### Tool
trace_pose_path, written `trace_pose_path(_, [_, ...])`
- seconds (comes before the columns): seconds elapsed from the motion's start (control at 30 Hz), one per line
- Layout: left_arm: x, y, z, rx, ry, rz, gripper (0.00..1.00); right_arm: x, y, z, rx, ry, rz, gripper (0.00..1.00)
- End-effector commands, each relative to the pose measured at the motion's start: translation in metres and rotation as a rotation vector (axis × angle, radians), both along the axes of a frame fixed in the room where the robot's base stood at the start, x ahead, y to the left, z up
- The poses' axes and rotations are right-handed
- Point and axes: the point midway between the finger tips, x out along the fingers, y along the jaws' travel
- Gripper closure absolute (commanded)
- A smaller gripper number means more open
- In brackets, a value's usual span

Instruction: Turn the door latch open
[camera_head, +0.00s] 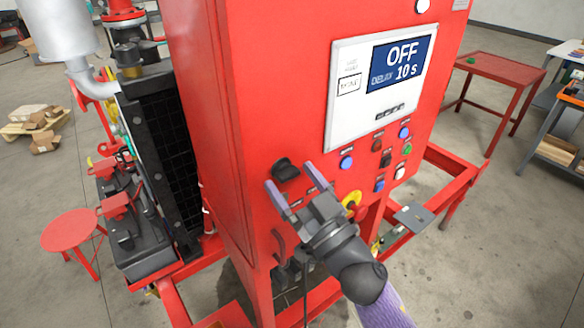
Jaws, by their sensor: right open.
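The door latch (286,169) is a small black knob on the front of the red cabinet (270,90), low and near its left front edge. My right gripper (290,177) comes in from the lower right with two purple fingers spread apart. The fingertips are just below the latch and to either side of it in the picture. I cannot tell whether they touch it. Nothing is held between them. The cabinet door looks shut. My left gripper is out of view.
A display panel (345,115) reading OFF sits above several coloured buttons (385,160). A yellow-ringed button (351,199) is partly hidden beside my gripper. Red skid rails (452,160) run around the cabinet base. A red table (500,68) stands back right.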

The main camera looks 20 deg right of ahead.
Motion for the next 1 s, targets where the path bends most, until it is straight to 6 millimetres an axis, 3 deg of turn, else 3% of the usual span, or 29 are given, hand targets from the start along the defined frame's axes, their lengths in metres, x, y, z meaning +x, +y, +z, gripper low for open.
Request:
trace_pose_path(0.37, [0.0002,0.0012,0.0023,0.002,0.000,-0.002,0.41,0.0088,0.0035,0.0033,-0.001,0.001,0.000,0.09])
trace_pose_path(0.47, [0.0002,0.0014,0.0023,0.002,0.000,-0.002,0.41,0.0087,0.0034,0.0032,-0.001,0.001,0.000,0.26])
trace_pose_path(0.8, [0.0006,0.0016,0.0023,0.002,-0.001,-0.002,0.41,0.0086,0.0033,0.0032,-0.001,0.001,0.000,0.98])
trace_pose_path(1.0, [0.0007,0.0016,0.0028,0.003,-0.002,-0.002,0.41,0.0086,0.0031,0.0033,-0.010,-0.003,0.000,1.00])
